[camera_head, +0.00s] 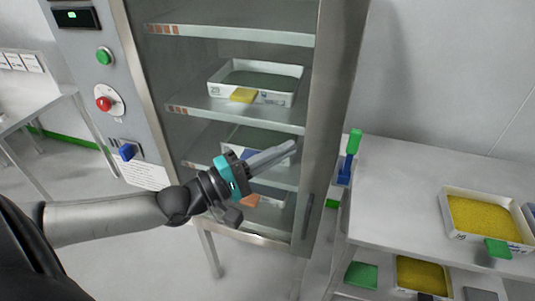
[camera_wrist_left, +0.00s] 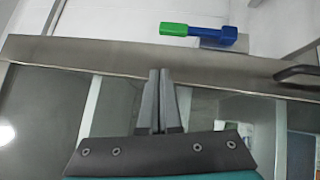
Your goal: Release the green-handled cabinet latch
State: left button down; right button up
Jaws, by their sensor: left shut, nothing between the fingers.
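The latch with its green handle (camera_head: 355,141) and blue body (camera_head: 345,170) is beside the right steel frame of the glass-fronted cabinet (camera_head: 335,90). The green end points up in the head view. In the left wrist view the green handle (camera_wrist_left: 173,29) and blue body (camera_wrist_left: 212,34) lie beyond the steel frame (camera_wrist_left: 120,57). My left gripper (camera_head: 292,146) is shut and empty in front of the cabinet glass, left of the latch and apart from it. Its closed fingertips (camera_wrist_left: 160,74) show over the frame's near edge in the wrist view. My right gripper is not in view.
A steel table (camera_head: 400,185) stands right of the cabinet, with a tray of yellow granules (camera_head: 447,225) on it. Trays such as the upper one (camera_head: 290,99) sit on shelves behind the glass. A control panel (camera_head: 85,70) is left. A dark door handle (camera_wrist_left: 297,72) projects from the frame.

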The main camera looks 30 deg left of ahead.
pick_arm(q)
jog(key=shift+r+v, duration=0.2)
jog(key=shift+v, duration=1.2)
